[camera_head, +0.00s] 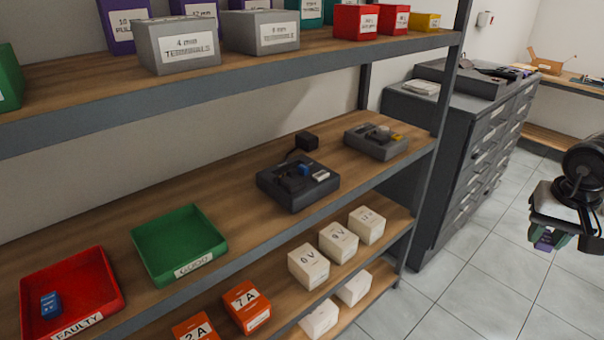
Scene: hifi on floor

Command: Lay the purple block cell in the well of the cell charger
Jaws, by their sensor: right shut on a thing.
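My right gripper (549,238) is at the right edge, over the tiled floor and well to the right of the shelves. It points down and is shut on a small purple block (545,240), mostly hidden between the greenish fingers. A dark device that looks like the cell charger (268,186) sits on the middle shelf, with a black plug-like box (306,142) behind it. A small blue piece (304,170) and a white label are on its top; its well is not clear from here. My left gripper is out of view.
A grey device (361,145) stands right of the charger. On the middle shelf at left are a green tray (166,218) and a red FAULTY tray (42,280) holding a blue block (50,304). The upper shelf edge (330,72) overhangs. A grey drawer cabinet (460,150) stands beyond.

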